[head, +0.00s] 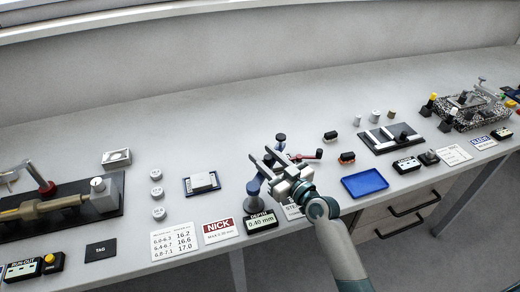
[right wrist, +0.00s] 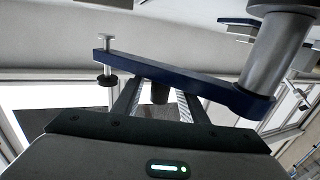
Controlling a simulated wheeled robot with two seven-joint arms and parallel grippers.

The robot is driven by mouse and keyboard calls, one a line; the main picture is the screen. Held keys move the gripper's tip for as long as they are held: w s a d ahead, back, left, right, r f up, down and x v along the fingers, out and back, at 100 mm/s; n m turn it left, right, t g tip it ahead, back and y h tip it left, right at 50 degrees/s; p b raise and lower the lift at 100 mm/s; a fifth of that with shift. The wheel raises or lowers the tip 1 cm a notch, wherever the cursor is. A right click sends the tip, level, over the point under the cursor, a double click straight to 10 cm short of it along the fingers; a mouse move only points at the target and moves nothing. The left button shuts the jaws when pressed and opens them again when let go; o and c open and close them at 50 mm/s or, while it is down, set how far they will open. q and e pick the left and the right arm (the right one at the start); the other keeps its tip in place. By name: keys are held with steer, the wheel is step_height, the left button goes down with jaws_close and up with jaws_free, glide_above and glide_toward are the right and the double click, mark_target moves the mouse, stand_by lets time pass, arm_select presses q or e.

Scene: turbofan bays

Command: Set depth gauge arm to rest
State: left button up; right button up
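The depth gauge shows in the head view as a blue-and-grey post (head: 254,188) behind a black readout (head: 261,222) marked "DEPTH 0.40 mm". My right gripper (head: 263,163) is beside the post and hides part of the gauge. In the right wrist view the blue gauge arm (right wrist: 200,83) runs from a grey post (right wrist: 275,50) to a metal pin (right wrist: 105,58) at its free end. My right gripper's fingers (right wrist: 157,103) stand apart, with a dark knob (right wrist: 160,92) under the arm between them. I see no clear contact. My left gripper is out of view.
A blue tray (head: 364,185) lies right of my right arm. A red-handled tool (head: 306,156) is just beyond the gripper. A NICK card (head: 221,230) and a number card (head: 174,241) lie at the front left. The back of the bench is clear.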

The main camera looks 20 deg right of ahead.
steer(key=shift+x, duration=1.15)
jaws_close()
